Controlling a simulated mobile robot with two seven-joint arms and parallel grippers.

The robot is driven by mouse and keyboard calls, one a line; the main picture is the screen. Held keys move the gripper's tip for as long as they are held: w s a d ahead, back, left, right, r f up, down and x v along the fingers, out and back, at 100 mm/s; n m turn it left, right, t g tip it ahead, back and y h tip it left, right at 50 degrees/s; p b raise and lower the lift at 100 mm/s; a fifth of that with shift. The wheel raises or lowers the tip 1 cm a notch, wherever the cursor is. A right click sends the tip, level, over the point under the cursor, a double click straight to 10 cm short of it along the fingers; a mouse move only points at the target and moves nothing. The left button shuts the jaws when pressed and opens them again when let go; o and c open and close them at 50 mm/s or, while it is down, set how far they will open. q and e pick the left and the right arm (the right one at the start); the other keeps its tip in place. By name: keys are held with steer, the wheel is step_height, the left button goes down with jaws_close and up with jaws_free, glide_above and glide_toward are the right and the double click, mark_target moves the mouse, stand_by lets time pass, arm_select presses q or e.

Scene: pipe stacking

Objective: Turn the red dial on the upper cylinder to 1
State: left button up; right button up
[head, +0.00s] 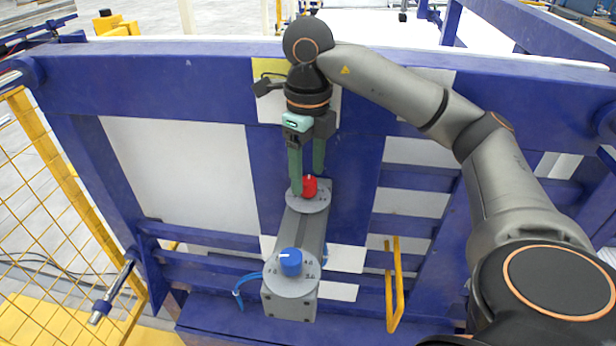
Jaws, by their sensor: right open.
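The red dial (310,187) sits on a round grey numbered plate (308,203) at the upper end of a grey housing (304,234). My right gripper (307,185) points down at the red dial with its two green fingers apart. One finger is at the dial's left and the other overlaps its top right in the picture; I cannot tell whether they touch it. The dial's setting is too small to read. A blue dial (290,262) with a white mark sits on the lower numbered plate (293,280). My left gripper is not in view.
A blue steel frame (190,85) with white panels stands behind the housing. A yellow handle (395,285) is at the lower right, a blue cable (240,289) left of the lower dial. Yellow mesh fencing (50,215) stands at the left.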

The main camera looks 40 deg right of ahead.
steer(key=shift+f, duration=0.95)
jaws_close()
